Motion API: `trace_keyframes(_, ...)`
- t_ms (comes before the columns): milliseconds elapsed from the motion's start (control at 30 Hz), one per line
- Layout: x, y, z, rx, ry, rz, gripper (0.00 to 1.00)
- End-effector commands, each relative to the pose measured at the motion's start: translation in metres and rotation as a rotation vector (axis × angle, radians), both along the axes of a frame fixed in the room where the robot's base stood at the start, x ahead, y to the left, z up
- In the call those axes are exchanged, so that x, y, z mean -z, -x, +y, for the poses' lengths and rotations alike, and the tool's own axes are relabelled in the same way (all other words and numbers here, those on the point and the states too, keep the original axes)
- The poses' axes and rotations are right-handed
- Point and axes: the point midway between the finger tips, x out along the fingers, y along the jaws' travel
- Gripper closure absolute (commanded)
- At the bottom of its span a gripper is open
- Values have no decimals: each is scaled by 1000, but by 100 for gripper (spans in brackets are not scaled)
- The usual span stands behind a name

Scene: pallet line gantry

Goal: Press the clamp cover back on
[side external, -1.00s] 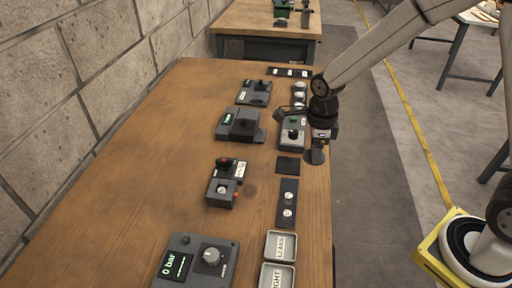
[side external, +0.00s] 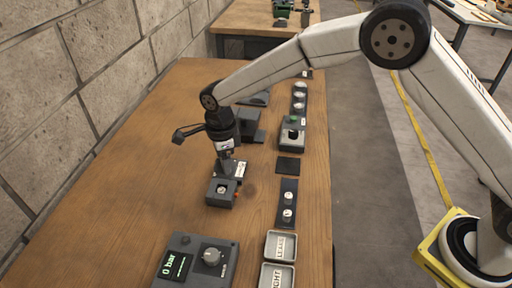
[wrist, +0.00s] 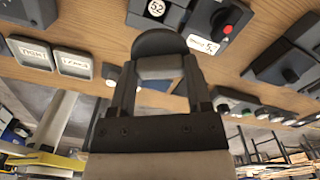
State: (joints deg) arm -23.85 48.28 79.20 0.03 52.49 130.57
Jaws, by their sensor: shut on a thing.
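My gripper (side external: 225,160) is over the left-middle of the wooden bench, above the red-button box. In the wrist view its fingers (wrist: 158,85) are shut on a dark, round-ended piece with a grey block (wrist: 160,67), seemingly the clamp cover (wrist: 160,44). The red-button box (wrist: 225,22) is beside that block. I cannot tell for sure which fixture is the clamp, or whether the held piece touches anything.
A panel reading 0 bar (side external: 198,262) with a knob is at the front. Two labelled grey trays (side external: 281,246) and a dark strip with two white knobs (side external: 288,203) are to the right. A flat black pad (side external: 288,165) lies behind the strip. Bare wood lies left of the devices.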

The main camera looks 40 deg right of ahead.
Motion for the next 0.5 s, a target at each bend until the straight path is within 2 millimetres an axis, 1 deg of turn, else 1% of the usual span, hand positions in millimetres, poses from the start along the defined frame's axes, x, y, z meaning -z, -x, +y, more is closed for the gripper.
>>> trace_keyframes(33,2,-1,6,-12,1,1,96)
trace_keyframes(100,2,-2,12,-22,0,0,96)
trace_keyframes(200,3,-3,16,-29,0,0,96)
trace_keyframes(500,4,-3,17,-31,0,0,96)
